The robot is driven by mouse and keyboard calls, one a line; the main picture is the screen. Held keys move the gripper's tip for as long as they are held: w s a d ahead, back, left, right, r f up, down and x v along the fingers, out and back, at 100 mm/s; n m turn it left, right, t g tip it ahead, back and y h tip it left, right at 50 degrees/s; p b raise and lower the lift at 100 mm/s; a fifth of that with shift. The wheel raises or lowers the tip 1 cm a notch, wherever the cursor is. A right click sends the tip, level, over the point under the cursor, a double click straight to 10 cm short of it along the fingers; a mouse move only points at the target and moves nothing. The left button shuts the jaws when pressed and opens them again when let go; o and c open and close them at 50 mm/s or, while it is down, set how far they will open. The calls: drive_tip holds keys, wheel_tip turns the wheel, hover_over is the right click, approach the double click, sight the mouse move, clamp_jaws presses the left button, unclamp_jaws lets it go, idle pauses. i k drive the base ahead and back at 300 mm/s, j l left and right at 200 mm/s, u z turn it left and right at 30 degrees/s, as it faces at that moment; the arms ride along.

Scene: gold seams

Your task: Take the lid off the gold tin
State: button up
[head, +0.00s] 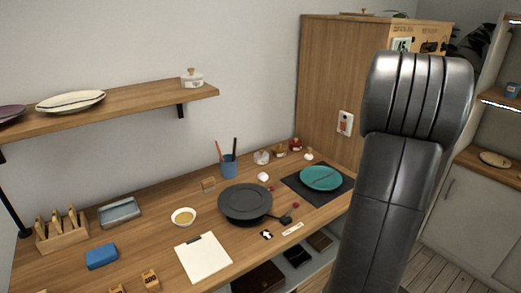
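I cannot pick out a tin that is clearly gold. A small white lidded pot (192,78) with a brown knob stands on the wall shelf. A small rounded whitish jar (262,157) stands at the back of the worktop, beside small brown and red items (295,145). A white bowl (184,216) on the worktop holds something golden-yellow. My dark grey arm rises at the right and hides part of the worktop's right end and the cabinet. My gripper is out of view.
The wooden worktop (150,222) carries a dark round turntable (245,202), a teal plate (320,178) on a dark mat, a blue cup with brushes (229,166), a clipboard (203,257), a blue block (101,256) and a wooden rack (62,236). A tall wooden cabinet (325,80) stands behind.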

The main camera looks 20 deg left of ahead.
sight(278, 149)
drive_tip(key=i+u, duration=0.1)
drive_tip(key=u, duration=0.35)
drive_tip(key=i+l+u, duration=0.1)
drive_tip(key=u, duration=0.3)
drive_tip(key=i+l+u, duration=0.1)
drive_tip(key=u, duration=0.35)
drive_tip(key=l+u, duration=0.25)
drive_tip(key=u, duration=0.2)
drive_tip(key=i+l+u, duration=0.15)
drive_tip(key=l+u, duration=0.15)
drive_tip(key=l, duration=0.85)
drive_tip(key=l+u, duration=0.3)
drive_tip(key=l, duration=0.85)
